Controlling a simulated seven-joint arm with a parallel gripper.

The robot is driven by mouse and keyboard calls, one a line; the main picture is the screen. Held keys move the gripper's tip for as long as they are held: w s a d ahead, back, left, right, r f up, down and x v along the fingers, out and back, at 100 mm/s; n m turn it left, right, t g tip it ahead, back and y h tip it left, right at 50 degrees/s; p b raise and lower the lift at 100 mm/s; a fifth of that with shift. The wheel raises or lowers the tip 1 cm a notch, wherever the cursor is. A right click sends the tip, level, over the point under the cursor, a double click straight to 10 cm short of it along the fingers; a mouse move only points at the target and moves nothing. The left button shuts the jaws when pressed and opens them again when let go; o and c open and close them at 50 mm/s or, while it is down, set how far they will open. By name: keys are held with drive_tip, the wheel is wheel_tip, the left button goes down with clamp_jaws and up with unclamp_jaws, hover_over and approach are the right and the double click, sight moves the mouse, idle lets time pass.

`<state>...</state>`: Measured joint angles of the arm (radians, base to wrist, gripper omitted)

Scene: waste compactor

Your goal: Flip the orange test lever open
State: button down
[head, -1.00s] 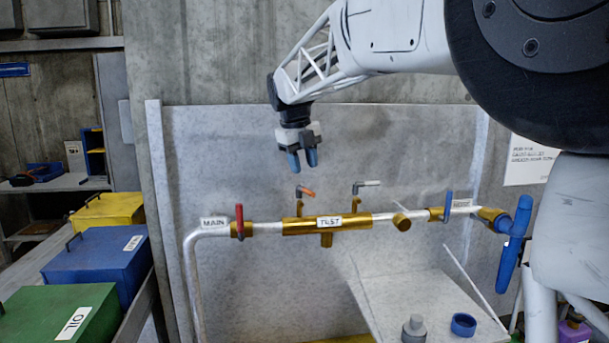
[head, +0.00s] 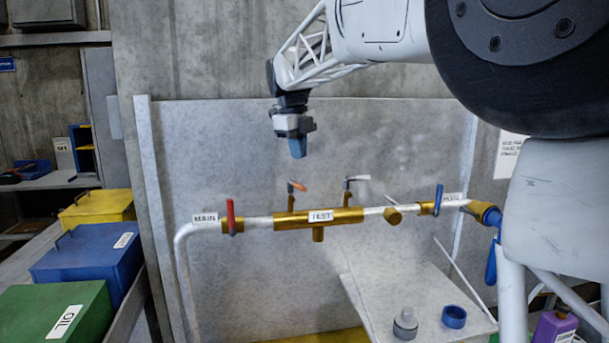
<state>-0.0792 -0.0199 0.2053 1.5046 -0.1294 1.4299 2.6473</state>
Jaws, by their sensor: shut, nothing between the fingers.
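The orange test lever (head: 298,186) is a small orange-tipped handle on a thin stem, above the brass section of pipe labelled TEST (head: 320,216). Its handle points right and slightly down. My gripper (head: 298,150) hangs above the lever with its blue fingers pointing down. The fingers are shut and empty, with a clear gap in the picture between their tips and the lever. How far the gripper is in front of the panel is hard to tell.
A grey-handled lever (head: 355,179) stands to the right. A red handle (head: 231,217) is by the MAIN label, and a blue handle (head: 438,199) is farther right. A tilted grey tray (head: 385,290) holds a blue ring (head: 453,317) and a grey fitting (head: 405,324). Coloured bins (head: 88,250) stand at left.

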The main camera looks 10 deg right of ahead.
drive_tip(key=w+d+r+n+g+y, duration=0.1)
drive_tip(key=w+d+r+n+y, duration=0.2)
drive_tip(key=d+n, duration=0.6)
drive_tip(key=shift+w+n+g+y, duration=0.25)
drive_tip(key=shift+n+y, duration=0.55)
drive_tip(key=shift+n, duration=2.5)
drive_tip(key=s+a+f, duration=0.2)
drive_tip(key=a+f, duration=0.4)
drive_tip(key=f, duration=0.4)
drive_tip(key=shift+s+f, duration=0.15)
drive_tip(key=shift+s, duration=0.2)
drive_tip(key=shift+a, duration=0.15)
